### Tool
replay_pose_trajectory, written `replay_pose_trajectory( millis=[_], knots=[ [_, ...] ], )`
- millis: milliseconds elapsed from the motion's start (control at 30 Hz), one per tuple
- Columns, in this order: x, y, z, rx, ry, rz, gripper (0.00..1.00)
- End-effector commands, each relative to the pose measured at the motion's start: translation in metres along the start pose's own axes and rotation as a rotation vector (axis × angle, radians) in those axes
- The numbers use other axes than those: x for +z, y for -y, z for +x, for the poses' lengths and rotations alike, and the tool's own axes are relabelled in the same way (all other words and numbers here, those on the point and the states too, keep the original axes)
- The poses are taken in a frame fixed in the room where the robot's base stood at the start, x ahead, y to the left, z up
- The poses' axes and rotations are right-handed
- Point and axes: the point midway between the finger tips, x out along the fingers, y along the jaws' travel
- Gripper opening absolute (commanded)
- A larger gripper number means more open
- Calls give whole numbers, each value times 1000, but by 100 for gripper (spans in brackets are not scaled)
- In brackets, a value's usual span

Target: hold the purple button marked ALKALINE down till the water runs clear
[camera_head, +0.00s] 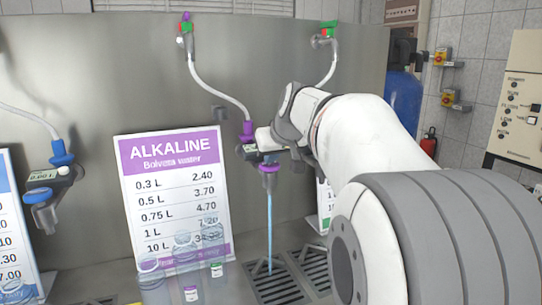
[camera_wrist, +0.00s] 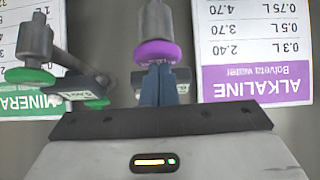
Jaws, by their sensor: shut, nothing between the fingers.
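The ALKALINE tap, with purple fittings (camera_head: 248,130), hangs on the steel panel right of the price sign (camera_head: 170,185). A thin light blue, still tinted stream of water (camera_head: 269,230) falls from its purple-collared nozzle (camera_head: 269,168) into the drain grate. My gripper (camera_head: 270,154) is at the tap's body, over the display area. In the wrist view its fingers (camera_wrist: 157,86) are shut together, empty, with their tips at the tap just by the purple collar (camera_wrist: 157,52). The purple button is hidden behind my fingers, so I cannot see how far it is pressed.
A green MINERAL tap (camera_wrist: 30,75) stands close beside the alkaline one. A blue tap (camera_head: 50,185) hangs at the far left. Clear bottles (camera_head: 185,252) and small jars (camera_head: 217,270) stand in front of the sign. Slotted drain grates (camera_head: 275,287) lie below the taps.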

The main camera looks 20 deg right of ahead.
Motion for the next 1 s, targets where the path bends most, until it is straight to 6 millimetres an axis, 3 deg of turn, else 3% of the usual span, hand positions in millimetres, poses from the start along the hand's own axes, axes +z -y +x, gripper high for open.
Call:
replay_pose_trajectory(
  millis=[267, 600, 800, 1000],
  knots=[
    [-34, 1, -35, -1, 0, -3, 0],
    [-27, 0, -107, 2, -7, -1, 0],
    [-27, 0, -126, 1, -6, -1, 0],
    [-27, 1, -129, 0, -5, -1, 0]
  ],
)
